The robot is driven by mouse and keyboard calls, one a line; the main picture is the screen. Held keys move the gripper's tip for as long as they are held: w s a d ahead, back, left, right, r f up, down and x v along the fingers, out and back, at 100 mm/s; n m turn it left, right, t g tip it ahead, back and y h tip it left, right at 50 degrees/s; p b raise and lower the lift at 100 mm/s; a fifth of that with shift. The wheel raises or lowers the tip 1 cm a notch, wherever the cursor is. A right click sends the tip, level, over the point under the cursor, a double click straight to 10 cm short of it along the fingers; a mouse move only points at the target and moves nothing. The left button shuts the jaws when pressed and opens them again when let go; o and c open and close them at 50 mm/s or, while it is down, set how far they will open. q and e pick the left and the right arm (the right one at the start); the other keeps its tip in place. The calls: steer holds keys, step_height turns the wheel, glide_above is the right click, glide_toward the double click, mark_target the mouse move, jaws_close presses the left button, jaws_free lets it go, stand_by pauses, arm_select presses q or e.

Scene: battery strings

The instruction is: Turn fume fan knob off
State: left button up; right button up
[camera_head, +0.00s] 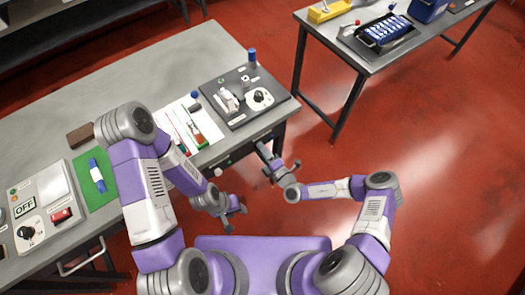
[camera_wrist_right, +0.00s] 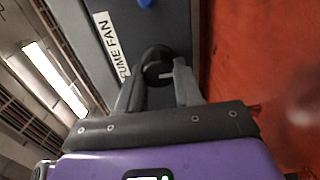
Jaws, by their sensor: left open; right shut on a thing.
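The fume fan knob (camera_wrist_right: 155,58) is a round black knob with a light pointer mark, on a grey panel beside a white "FUME FAN" label (camera_wrist_right: 111,45). My right gripper (camera_wrist_right: 158,76) is shut on the knob, with one finger on each side. In the head view my right gripper (camera_head: 268,160) is at the front edge of the workbench (camera_head: 190,60), near its right corner; the knob is hidden there by the gripper. My left gripper (camera_head: 236,210) is open and empty, in front of the bench over the red floor.
A dark board (camera_head: 245,110) with a dial and clamp lies on the bench's right end. A green mat (camera_head: 100,198) with a blue battery and a grey control box (camera_head: 55,205) are at left. A second table (camera_head: 390,55) stands at the upper right; floor between is clear.

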stand_by(0.5)
steer(key=o, duration=1)
steer(key=shift+o, duration=0.2)
steer(key=v, duration=0.7)
steer(key=shift+s+d+p, duration=0.2)
steer(key=shift+s+p, duration=0.05)
steer(key=shift+p, duration=0.05)
